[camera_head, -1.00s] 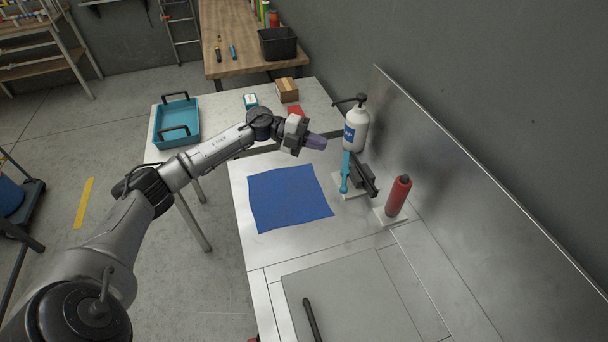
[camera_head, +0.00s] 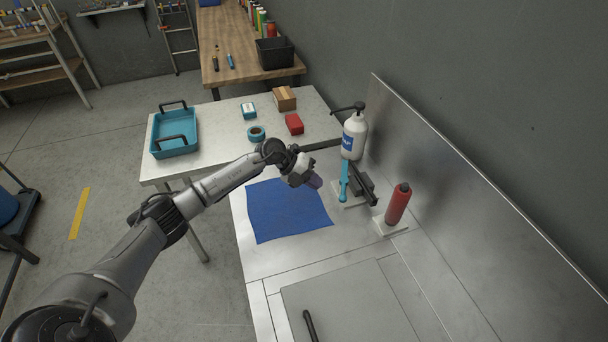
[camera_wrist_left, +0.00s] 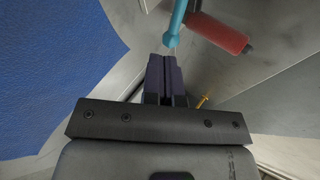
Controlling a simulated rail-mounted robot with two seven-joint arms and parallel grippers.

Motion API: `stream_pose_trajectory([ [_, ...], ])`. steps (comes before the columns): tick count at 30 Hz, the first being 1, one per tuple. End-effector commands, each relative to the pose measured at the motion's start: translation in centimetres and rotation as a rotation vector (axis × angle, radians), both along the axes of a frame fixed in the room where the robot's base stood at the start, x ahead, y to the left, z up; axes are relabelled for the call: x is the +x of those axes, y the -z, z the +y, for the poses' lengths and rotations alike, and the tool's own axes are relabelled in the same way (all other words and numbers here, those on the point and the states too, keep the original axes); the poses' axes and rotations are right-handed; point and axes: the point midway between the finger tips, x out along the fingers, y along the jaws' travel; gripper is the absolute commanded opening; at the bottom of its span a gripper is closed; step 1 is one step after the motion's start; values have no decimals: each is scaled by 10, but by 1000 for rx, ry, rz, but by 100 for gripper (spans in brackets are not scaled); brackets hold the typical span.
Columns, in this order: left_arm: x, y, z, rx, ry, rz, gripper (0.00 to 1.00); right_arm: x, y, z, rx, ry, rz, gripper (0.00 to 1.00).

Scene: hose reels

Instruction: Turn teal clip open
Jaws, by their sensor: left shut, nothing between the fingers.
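The teal clip (camera_head: 344,181) is a long, narrow bar on a small mount with dark parts (camera_head: 362,186), near the back panel. In the left wrist view the teal clip (camera_wrist_left: 176,22) enters from the top edge, and its rounded end lies just beyond my fingertips. My left gripper (camera_head: 315,182) is shut and empty, over the right edge of the blue cloth and a little left of the clip, apart from it in the head view. Its two dark fingers (camera_wrist_left: 166,60) lie together in the left wrist view. My right gripper is not in view.
A red cylinder (camera_head: 398,205) stands on a pale base right of the clip. A white pump bottle (camera_head: 354,136) stands behind it. The blue cloth (camera_head: 285,212) lies flat on the metal bench. The upright metal panel (camera_head: 450,175) bounds the right side.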

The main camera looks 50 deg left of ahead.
Motion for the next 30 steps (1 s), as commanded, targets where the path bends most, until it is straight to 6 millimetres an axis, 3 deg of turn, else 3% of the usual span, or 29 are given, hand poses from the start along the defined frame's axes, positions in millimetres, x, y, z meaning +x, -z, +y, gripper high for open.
stream_pose_trajectory([
  [4,13,16,-16,-2,0,-2,0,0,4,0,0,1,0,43],
  [12,31,21,-38,0,-1,-1,0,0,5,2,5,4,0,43],
  [30,37,21,-44,0,-5,0,0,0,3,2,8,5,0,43],
])
